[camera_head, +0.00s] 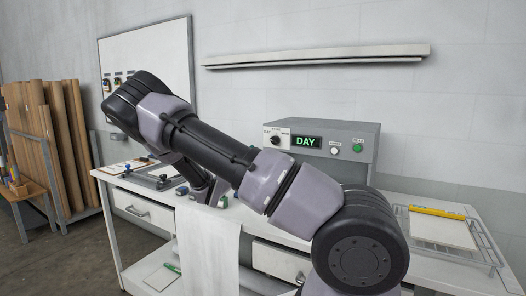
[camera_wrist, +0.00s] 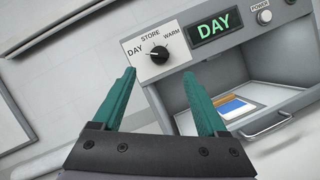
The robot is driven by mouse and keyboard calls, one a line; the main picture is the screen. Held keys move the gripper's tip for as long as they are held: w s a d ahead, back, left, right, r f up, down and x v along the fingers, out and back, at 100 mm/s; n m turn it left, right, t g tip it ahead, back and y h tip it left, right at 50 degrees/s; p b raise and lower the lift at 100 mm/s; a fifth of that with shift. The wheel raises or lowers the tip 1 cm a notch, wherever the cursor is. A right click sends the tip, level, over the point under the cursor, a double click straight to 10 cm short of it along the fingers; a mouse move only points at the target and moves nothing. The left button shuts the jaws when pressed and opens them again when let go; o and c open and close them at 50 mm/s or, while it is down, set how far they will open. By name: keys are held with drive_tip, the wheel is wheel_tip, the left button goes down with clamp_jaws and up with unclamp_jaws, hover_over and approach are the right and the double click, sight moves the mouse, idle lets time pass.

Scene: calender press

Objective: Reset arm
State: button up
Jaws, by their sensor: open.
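My gripper (camera_wrist: 160,105) shows in the wrist view with its two green fingers apart and nothing between them. It is in front of the grey press (camera_wrist: 185,75), near the dial (camera_wrist: 159,53) marked DAY, STORE and WARM. The press display (camera_wrist: 216,24) reads DAY in green. In the head view my arm crosses the middle, and the gripper's fingers are hidden there. The press (camera_head: 345,137) stands on the white bench behind my arm, with its dial (camera_head: 276,140) and display (camera_head: 306,142) visible.
A wire rack (camera_head: 485,250) with a board and yellow tool sits at the bench's right. A blue and white item (camera_wrist: 235,107) lies inside the press opening. The bench (camera_head: 110,180) holds a clipboard and small parts at left. Brown rolls (camera_head: 62,140) stand further left.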

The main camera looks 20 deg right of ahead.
drive_tip(key=shift+s+a+f, duration=0.15)
drive_tip(key=shift+s+a, duration=0.1)
drive_tip(key=shift+a, duration=0.15)
drive_tip(key=s+d+m+g+y, duration=0.3)
drive_tip(key=s+m+g+y, duration=0.3)
drive_tip(key=s, duration=0.3)
drive_tip(key=s+d+m+g+y, duration=0.35)
drive_tip(key=s+m+g, duration=0.25)
drive_tip(key=s+m, duration=0.25)
drive_tip(key=s+a+r+m+t+y, duration=0.7)
drive_tip(key=s+a+r+t+y, duration=0.2)
drive_tip(key=s+a+r+y, duration=0.3)
drive_tip(key=s+a+r, duration=0.3)
drive_tip(key=r, duration=0.2)
